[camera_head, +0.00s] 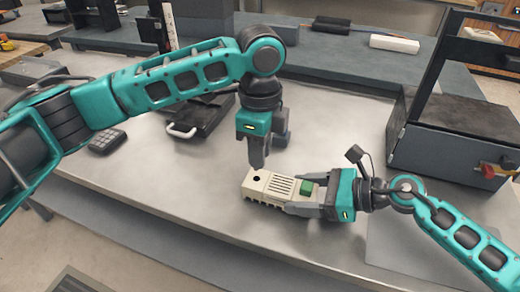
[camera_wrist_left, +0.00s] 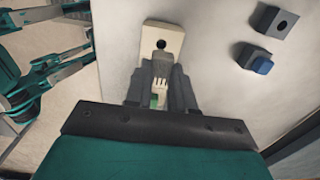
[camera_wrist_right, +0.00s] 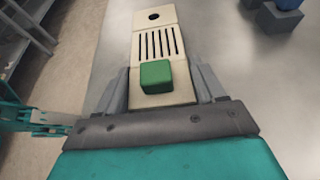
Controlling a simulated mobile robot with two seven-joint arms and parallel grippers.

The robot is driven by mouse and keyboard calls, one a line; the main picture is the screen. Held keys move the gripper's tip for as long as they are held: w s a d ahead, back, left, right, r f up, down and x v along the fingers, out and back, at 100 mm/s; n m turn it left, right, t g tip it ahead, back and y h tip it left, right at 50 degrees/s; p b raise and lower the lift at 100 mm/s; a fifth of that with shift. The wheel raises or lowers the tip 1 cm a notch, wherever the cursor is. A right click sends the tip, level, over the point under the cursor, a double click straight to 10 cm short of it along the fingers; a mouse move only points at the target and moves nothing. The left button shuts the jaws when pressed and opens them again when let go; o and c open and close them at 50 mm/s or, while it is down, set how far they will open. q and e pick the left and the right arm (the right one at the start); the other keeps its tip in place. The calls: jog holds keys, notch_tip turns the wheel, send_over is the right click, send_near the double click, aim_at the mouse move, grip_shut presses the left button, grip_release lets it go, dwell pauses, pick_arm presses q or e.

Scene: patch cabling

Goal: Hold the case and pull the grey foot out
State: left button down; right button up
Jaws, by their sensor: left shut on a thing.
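The beige case (camera_head: 267,186) lies on the bench; it has dark slots, a green block (camera_wrist_right: 156,76) and a dark round hole (camera_wrist_right: 153,15). It also shows in the left wrist view (camera_wrist_left: 178,38). My right gripper (camera_head: 305,196) is shut on the case from its right end, one finger along each side (camera_wrist_right: 160,82). My left gripper (camera_head: 257,165) points down above the hole end of the case. In the left wrist view its fingers (camera_wrist_left: 162,80) close on a small grey piece (camera_wrist_left: 162,64), which looks like the grey foot. Its lower end is hard to see.
A blue-topped block (camera_wrist_left: 256,60) and a dark block (camera_wrist_left: 278,20) stand beyond the case. A big grey box (camera_head: 450,150) stands right. The bench front is clear.

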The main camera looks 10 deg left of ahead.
jog(key=o, duration=0.5)
jog(key=shift+f, duration=0.1)
jog(key=shift+d, duration=0.15)
jog(key=v, duration=1.1)
jog(key=shift+d, duration=0.35)
pick_arm(q)
jog(key=shift+f, duration=0.1)
pick_arm(e)
jog(key=shift+s, duration=0.15)
